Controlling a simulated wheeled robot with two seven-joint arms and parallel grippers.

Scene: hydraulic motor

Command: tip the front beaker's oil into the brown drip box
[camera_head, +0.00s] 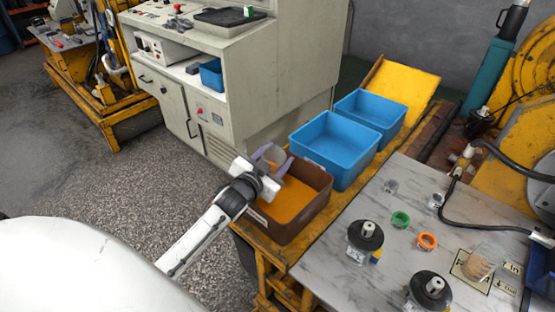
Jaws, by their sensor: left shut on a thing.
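The brown drip box (312,217) stands on the yellow frame, left of the grey tabletop, with orange-yellow oil (290,200) across its bottom. My left gripper (271,160) is at the box's far left rim. It is shut on a small greyish clear beaker (273,154) between its fingers. The beaker is small and partly covered by the gripper, so its tilt and contents are hard to tell. Another clear beaker (487,257) stands on a labelled mat on the tabletop, with something beige in or behind it. My right gripper is out of view.
Two blue bins (335,150) stand behind the drip box, with a tilted yellow tray (395,85) beyond. The grey tabletop (345,255) holds two black-topped parts (365,240), a green ring (401,219) and an orange ring (427,241). A beige cabinet (235,90) stands behind my left arm.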

